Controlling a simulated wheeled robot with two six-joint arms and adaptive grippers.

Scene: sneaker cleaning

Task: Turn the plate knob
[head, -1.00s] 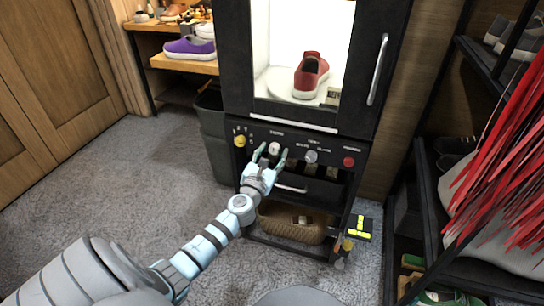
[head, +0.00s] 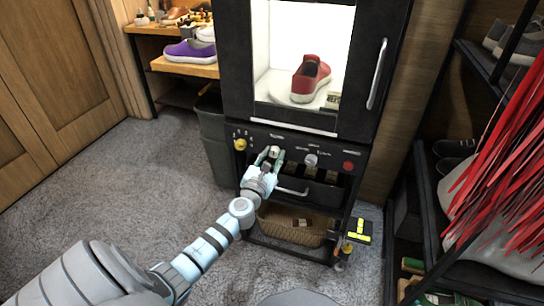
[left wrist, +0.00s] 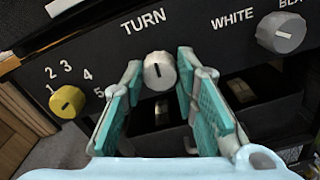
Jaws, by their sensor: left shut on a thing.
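The plate knob (head: 275,149), a small white round knob on the black panel under the cabinet, sits below the word TURN in the left wrist view (left wrist: 159,72). Its dark pointer mark stands about upright. My left gripper (head: 271,153) is shut on the knob, with a teal-padded finger on each side; the fingers also show in the left wrist view (left wrist: 160,75). My right gripper is not in view.
A yellow numbered knob (left wrist: 68,102) is left of the plate knob. A grey knob (left wrist: 281,32) and a red button (head: 348,165) are to its right. A drawer handle (head: 292,191) lies below. A shoe rack (head: 432,215) stands at the right.

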